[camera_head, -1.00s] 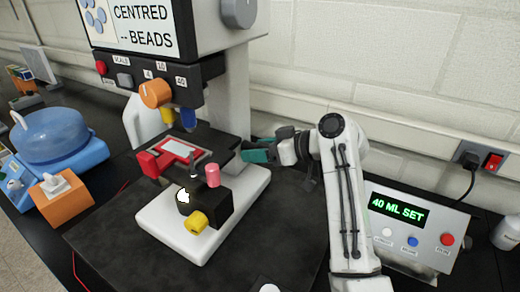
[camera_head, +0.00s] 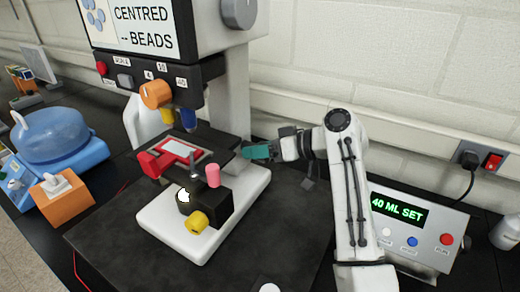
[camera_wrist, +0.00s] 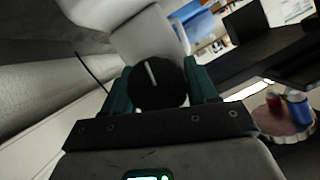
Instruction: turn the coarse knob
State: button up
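The coarse knob appears to be the black round knob with a white line (camera_wrist: 158,84) in the wrist view. My gripper (camera_wrist: 160,78) has one teal finger on each side of it. The knob fills the gap, and no space shows between it and the fingers. In the head view my gripper (camera_head: 258,152) is at the right side of the microscope (camera_head: 226,95), low by its column. The knob itself is hidden there. The white line on the knob tilts slightly left of upright in the wrist view.
The stage carries a red-framed slide (camera_head: 178,151), with pink (camera_head: 213,175) and yellow (camera_head: 198,222) knobs in front. A grey box reading 40 ML SET (camera_head: 405,225) stands right of my arm. An orange box (camera_head: 62,198) and blue-domed device (camera_head: 50,138) are left.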

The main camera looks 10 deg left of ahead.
jog(key=o, duration=0.4)
jog(key=shift+c, duration=0.2)
jog(key=b+v, duration=0.2)
jog(key=v, duration=0.8)
jog(key=shift+d, duration=0.35)
jog(key=shift+s+r, duration=0.1)
jog(key=shift+r, duration=0.05)
dwell(0.6)
